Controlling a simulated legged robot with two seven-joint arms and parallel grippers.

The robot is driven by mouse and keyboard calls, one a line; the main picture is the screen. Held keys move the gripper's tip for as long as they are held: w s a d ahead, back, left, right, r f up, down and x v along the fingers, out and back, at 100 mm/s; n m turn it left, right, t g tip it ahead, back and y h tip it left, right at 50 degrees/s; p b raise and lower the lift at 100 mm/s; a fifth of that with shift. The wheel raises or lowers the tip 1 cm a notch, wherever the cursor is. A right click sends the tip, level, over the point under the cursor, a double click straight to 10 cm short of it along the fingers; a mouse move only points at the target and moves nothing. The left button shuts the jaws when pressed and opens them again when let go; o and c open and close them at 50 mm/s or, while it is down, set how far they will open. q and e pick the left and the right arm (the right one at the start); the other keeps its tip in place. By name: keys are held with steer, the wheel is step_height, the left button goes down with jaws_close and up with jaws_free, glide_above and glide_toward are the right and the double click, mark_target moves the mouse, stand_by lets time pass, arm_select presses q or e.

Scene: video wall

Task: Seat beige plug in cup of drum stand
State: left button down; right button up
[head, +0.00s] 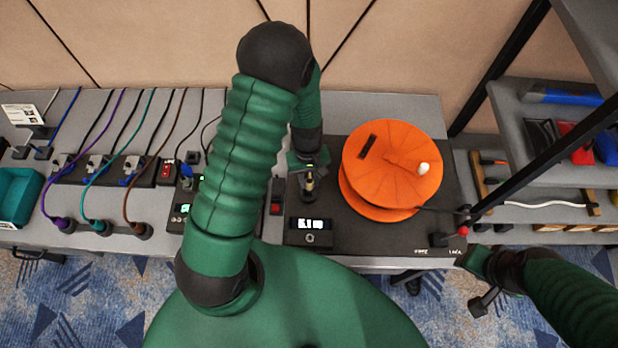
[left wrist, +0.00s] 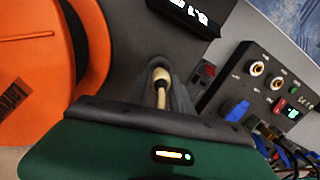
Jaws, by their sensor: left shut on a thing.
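My left gripper (head: 309,178) is shut on the beige plug (head: 309,184), left of the orange drum (head: 401,187). The left wrist view shows the beige plug (left wrist: 161,78) between dark grey fingers, with a pale cable behind it. The plug is over the black base of the drum stand (head: 338,232). The cup is not clear beneath the gripper; I cannot tell whether the plug touches it. My right gripper (head: 474,276) is at the lower right, beside a red-knobbed lever (head: 463,231); its fingers look spread apart.
A small display (head: 310,225) sits on the stand's front. To the left are a control box (head: 183,208) and several coloured cables with plugs. A teal bin (head: 18,198) is at the far left. Shelves (head: 545,110) and a black post stand at right.

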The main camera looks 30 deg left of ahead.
arm_select(q)
steer(key=shift+a+f, duration=0.35)
steer(key=shift+a, duration=0.1)
arm_select(e)
steer(key=shift+a, duration=0.4)
arm_select(q)
steer(key=shift+d, duration=0.2)
arm_select(e)
steer(key=shift+d, duration=0.2)
steer(key=shift+f, duration=0.15)
arm_select(q)
steer(key=shift+d+f, duration=0.1)
steer(key=shift+f, duration=0.1)
steer(key=shift+f+b, duration=0.3)
steer(key=shift+b, duration=0.05)
arm_select(e)
steer(key=shift+f, duration=0.2)
steer(key=shift+a, duration=0.1)
arm_select(q)
steer(key=shift+f, duration=0.1)
steer(key=shift+f+b, duration=0.3)
steer(key=shift+f, duration=0.15)
arm_select(e)
steer(key=shift+f, duration=0.3)
arm_select(q)
steer(key=shift+f, duration=0.1)
